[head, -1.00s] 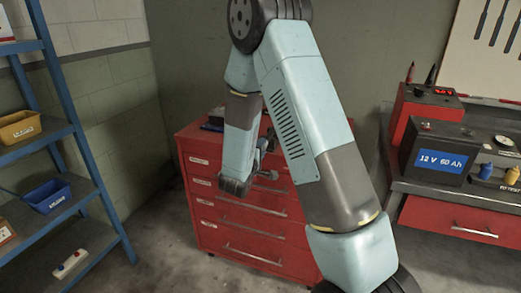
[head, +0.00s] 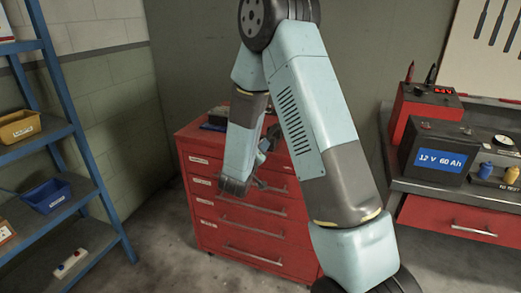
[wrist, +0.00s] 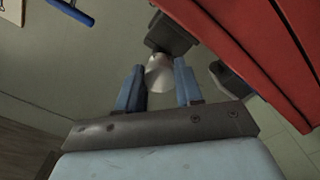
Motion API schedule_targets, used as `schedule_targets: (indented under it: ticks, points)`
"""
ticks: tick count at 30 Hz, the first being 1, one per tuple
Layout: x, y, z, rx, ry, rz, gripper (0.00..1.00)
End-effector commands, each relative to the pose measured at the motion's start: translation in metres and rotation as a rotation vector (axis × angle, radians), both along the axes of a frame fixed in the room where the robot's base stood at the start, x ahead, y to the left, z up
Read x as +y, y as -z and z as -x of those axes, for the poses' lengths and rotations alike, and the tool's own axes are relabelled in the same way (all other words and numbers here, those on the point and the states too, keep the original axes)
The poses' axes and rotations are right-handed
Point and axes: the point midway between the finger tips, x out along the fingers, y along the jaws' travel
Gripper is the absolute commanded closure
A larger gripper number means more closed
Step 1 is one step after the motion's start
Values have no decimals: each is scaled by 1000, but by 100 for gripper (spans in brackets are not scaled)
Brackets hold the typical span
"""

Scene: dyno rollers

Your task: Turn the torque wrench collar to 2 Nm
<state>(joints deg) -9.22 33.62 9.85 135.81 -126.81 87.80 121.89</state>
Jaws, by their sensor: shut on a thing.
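The torque wrench collar appears in the wrist view as a short pale grey cylinder (wrist: 160,77), with a dark block (wrist: 171,33) directly beyond it. My gripper (wrist: 159,68) has its two blue fingers on either side of the pale collar and is shut on it. In the head view my gripper is small and partly hidden by my own arm, in front of the red drawer cabinet (head: 240,234). No scale or number on the collar can be read in either view.
A second dark piece (wrist: 231,80) juts out beside the red cabinet face in the wrist view. A blue shelf rack (head: 97,190) with bins stands at the left. A workbench (head: 450,190) with a battery (head: 440,150) is at the right. Open floor lies between rack and cabinet.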

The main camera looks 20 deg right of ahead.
Motion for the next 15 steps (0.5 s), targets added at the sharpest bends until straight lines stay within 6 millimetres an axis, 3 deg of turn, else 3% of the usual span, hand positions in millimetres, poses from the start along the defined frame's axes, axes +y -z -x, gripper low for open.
schedule_targets:
  ticks: [15]
  points:
    - [-1, 2, 0, -14, 2, -29, 95]
